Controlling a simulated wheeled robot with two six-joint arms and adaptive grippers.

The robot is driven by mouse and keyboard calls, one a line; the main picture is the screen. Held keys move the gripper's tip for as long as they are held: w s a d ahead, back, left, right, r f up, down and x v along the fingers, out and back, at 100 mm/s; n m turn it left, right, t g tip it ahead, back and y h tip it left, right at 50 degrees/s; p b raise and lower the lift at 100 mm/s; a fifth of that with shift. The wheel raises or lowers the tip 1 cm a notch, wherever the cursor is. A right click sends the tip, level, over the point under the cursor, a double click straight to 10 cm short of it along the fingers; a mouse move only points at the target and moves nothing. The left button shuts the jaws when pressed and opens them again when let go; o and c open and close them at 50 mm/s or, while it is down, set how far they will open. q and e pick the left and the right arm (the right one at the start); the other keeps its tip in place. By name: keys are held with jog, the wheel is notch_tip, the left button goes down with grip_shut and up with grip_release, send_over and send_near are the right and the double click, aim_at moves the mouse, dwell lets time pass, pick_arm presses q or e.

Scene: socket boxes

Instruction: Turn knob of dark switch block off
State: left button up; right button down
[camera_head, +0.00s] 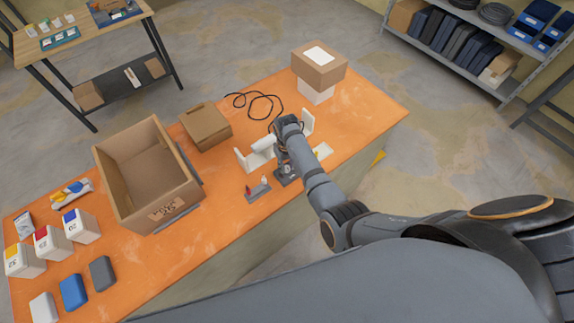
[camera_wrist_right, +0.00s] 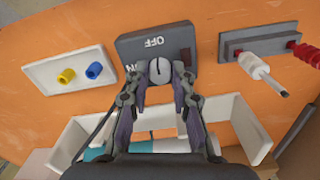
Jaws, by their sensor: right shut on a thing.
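The dark switch block (camera_wrist_right: 135,50) lies on the orange table, with upside-down "OFF" lettering and a partly covered "ON" mark in the right wrist view. It shows in the head view (camera_head: 287,178), partly hidden by my right arm. Its round grey knob (camera_wrist_right: 159,69) has a dark line running up and down in the wrist picture. My right gripper (camera_wrist_right: 160,82) is shut on the knob, with one finger on each side. My left gripper is not in view.
A white cradle (camera_wrist_right: 232,112) stands close by. An open cardboard box (camera_head: 183,195) stands at the left.

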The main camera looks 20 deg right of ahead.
aim_at(287, 168)
dwell(0.4)
jog(key=c, duration=1.1)
grip_release()
notch_tip(287, 168, up, 8)
jog(key=shift+f, duration=0.25)
jog(key=shift+s, duration=0.1)
